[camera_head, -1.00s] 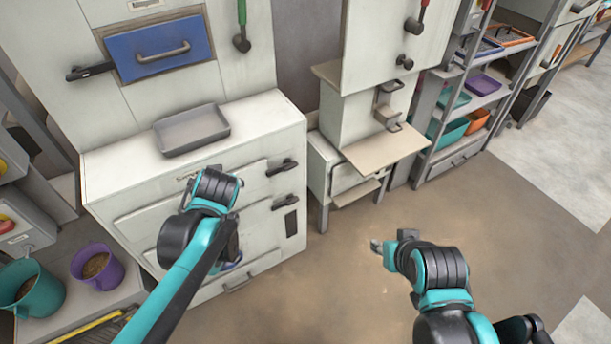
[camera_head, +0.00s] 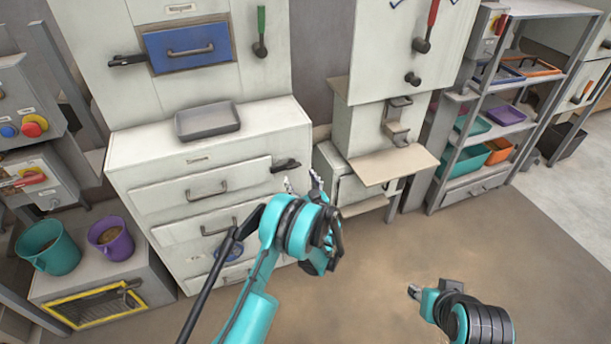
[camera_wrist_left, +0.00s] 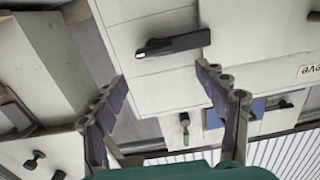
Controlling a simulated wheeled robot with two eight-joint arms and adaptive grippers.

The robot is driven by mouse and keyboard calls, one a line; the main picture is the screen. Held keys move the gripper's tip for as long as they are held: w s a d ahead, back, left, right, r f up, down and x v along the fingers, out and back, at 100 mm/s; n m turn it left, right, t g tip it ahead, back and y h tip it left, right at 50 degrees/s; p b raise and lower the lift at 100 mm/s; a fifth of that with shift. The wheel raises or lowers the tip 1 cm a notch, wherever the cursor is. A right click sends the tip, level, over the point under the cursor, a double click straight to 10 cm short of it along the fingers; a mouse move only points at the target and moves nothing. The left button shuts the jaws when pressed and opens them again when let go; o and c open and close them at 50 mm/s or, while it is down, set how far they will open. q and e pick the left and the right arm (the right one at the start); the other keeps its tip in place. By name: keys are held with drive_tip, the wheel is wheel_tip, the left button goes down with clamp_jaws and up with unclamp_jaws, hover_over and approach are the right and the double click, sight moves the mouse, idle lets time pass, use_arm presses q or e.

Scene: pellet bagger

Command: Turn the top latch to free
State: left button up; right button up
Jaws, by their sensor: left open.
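The top latch (camera_head: 286,165) is a black bar handle at the right end of the top drawer in the pale lower cabinet. It lies roughly level, tilted a little. My left gripper (camera_head: 302,181) is open, just below and right of the latch in the head view, apart from it. In the left wrist view the latch (camera_wrist_left: 173,43) shows ahead of and between the open fingers (camera_wrist_left: 162,76), with nothing held. The lower latch is hidden behind my left arm. My right gripper (camera_head: 414,291) is low over the floor at the right; its jaws are too small to read.
A grey tray (camera_head: 207,121) sits on the cabinet top. A blue drawer (camera_head: 187,47) and green-handled lever (camera_head: 260,35) are above. A machine with a beige shelf (camera_head: 393,164) stands close on the right.

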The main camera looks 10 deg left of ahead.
sight(295, 167)
use_arm(q)
drive_tip(key=shift+t, duration=0.3)
drive_tip(key=w+a, duration=0.1)
drive_tip(key=w+a+f+b, duration=0.1)
drive_tip(key=w, duration=0.1)
drive_tip(key=w+b, duration=0.1)
drive_tip(key=w, duration=0.1)
drive_tip(key=shift+a+f, duration=0.25)
drive_tip(key=shift+a, duration=0.15)
drive_tip(key=shift+w+a+r, duration=0.1)
drive_tip(key=shift+w+a, duration=0.2)
drive_tip(key=shift+w, duration=0.35)
drive_tip(key=c, duration=1.1)
